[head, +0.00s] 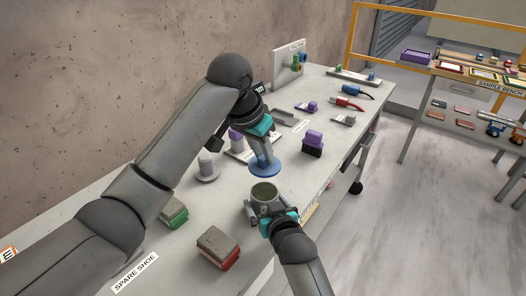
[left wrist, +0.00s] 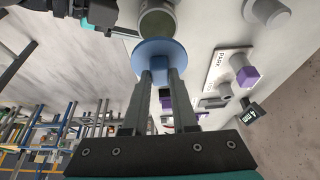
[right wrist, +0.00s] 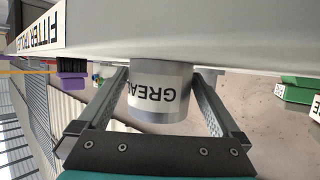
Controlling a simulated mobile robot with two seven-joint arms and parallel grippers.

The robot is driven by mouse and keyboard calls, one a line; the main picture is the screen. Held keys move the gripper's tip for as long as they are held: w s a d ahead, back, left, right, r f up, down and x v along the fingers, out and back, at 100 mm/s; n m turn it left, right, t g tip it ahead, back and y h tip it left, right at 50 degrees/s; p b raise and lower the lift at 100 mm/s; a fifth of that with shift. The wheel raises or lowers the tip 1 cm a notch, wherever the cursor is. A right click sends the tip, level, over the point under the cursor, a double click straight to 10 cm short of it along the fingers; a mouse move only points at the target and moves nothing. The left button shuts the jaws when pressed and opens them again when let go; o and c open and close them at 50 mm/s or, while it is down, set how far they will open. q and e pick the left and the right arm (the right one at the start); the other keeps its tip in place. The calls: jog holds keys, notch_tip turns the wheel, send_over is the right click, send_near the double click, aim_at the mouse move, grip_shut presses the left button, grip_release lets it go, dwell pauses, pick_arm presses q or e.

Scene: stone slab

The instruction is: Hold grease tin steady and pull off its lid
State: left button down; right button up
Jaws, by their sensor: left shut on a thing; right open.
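The grease tin (head: 264,200) stands upright on the grey bench top, its round green top uncovered. It also shows in the left wrist view (left wrist: 157,22), and its lettered side fills the middle of the right wrist view (right wrist: 160,92). The blue lid (head: 265,172) is off the tin, held above and just behind it. My left gripper (head: 263,156) is shut on the lid's knob; the left wrist view shows the lid (left wrist: 158,47) at the fingertips. My right gripper (right wrist: 160,85) is open, with its fingers on either side of the tin.
Near the left arm lie a green block (head: 174,214) and a red-based block (head: 218,245). A grey round piece (head: 206,170) and a purple-topped block (head: 313,142) stand behind the tin. The bench's front edge is close to the right arm.

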jog(key=v, duration=1.2)
jog(key=shift+s+f, duration=0.1)
jog(key=shift+f, duration=0.05)
